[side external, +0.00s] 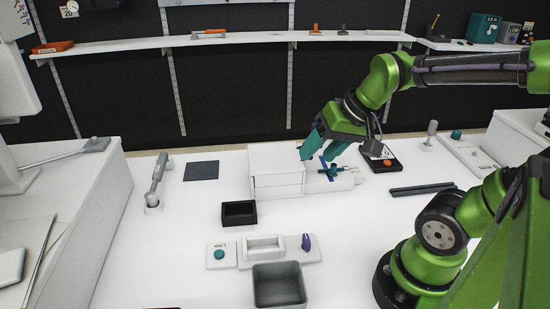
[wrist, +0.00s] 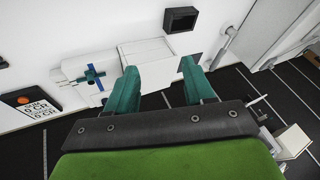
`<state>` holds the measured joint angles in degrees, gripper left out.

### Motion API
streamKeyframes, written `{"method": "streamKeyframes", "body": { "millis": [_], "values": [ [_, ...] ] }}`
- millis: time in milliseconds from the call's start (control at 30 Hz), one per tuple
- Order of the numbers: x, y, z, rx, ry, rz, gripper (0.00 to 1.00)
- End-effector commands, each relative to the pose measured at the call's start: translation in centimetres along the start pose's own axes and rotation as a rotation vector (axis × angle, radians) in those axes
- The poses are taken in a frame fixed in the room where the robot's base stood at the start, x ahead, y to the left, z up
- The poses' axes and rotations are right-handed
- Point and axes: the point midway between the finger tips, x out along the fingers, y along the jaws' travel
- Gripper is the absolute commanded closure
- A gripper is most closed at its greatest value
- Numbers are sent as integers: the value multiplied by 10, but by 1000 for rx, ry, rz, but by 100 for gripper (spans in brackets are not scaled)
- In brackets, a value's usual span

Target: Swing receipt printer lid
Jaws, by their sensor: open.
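A white box (side external: 276,172), which looks like the receipt printer, stands near the middle of the counter. Its flat top, apparently the lid, looks closed. The box also shows in the wrist view (wrist: 155,52), beyond my fingertips. My gripper (side external: 318,154) has teal fingers and is open and empty, close to the right end of the box. In the wrist view its fingers (wrist: 159,68) are spread near the box's near edge; I cannot tell whether they touch it. A white fixture with a blue and teal cross handle (side external: 331,171) adjoins the box on the right.
A small black open box (side external: 239,222) and a grey bin (side external: 279,295) stand in front. A panel with a purple knob (side external: 307,243) lies between them. A black device with an orange button (side external: 387,162) is behind right. A silver upright handle (side external: 156,182) stands left. Bare counter lies front left.

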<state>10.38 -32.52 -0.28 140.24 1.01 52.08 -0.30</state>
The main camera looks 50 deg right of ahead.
Motion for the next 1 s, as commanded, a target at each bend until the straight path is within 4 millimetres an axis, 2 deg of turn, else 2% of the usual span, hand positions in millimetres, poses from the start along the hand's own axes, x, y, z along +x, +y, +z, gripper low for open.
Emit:
{"method": "streamKeyframes", "body": {
  "millis": [33,100,300,400,533,633,733,867,1000],
  "values": [
    [10,15,-15,78,-36,35,55],
    [22,33,-34,168,-86,60,64],
    [54,95,-83,369,-214,46,64],
    [70,128,-104,442,-260,-7,64],
    [85,164,-126,483,-285,-101,64],
    [91,174,-143,451,-278,-185,64],
    [85,163,-156,372,-254,-242,64],
    [86,159,-155,327,-255,-265,64],
    [96,155,-152,320,-256,-266,64]
  ]
}}
